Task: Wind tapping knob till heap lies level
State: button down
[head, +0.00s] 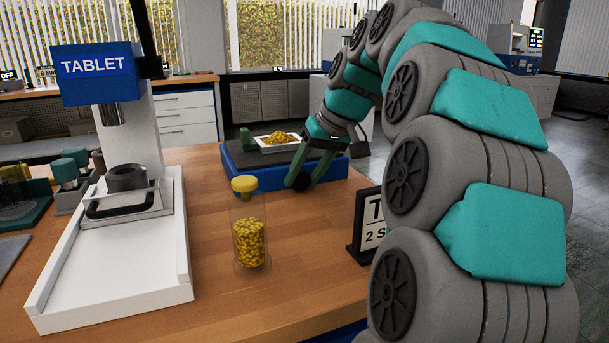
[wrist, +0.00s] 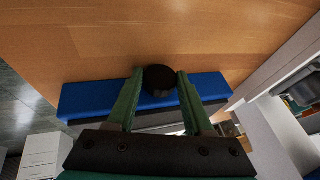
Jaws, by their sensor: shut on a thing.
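The tapping knob is a round black knob (wrist: 160,78) on the front of a blue base (wrist: 95,98). It also shows in the head view (head: 301,183). My gripper (wrist: 158,76) has its two green fingers on either side of the knob, shut on it. In the head view my gripper (head: 303,182) reaches down to the front of the blue base (head: 240,183). A white tray (head: 262,145) on top of the base holds a yellow heap (head: 280,138). The heap looks mounded, higher in the middle. In the wrist view the heap is hidden behind my gripper.
A white tablet press (head: 115,265) is at the left. A black sign (head: 367,228) stands at the right, partly behind my arm. Bare wooden table lies between.

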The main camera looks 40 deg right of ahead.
jog(key=shift+c, duration=1.5)
grip_release()
jog(key=v, duration=0.7)
jog(key=shift+s+r+b, duration=0.15)
jog(key=shift+r+b, duration=0.15)
jog(key=shift+r, duration=0.05)
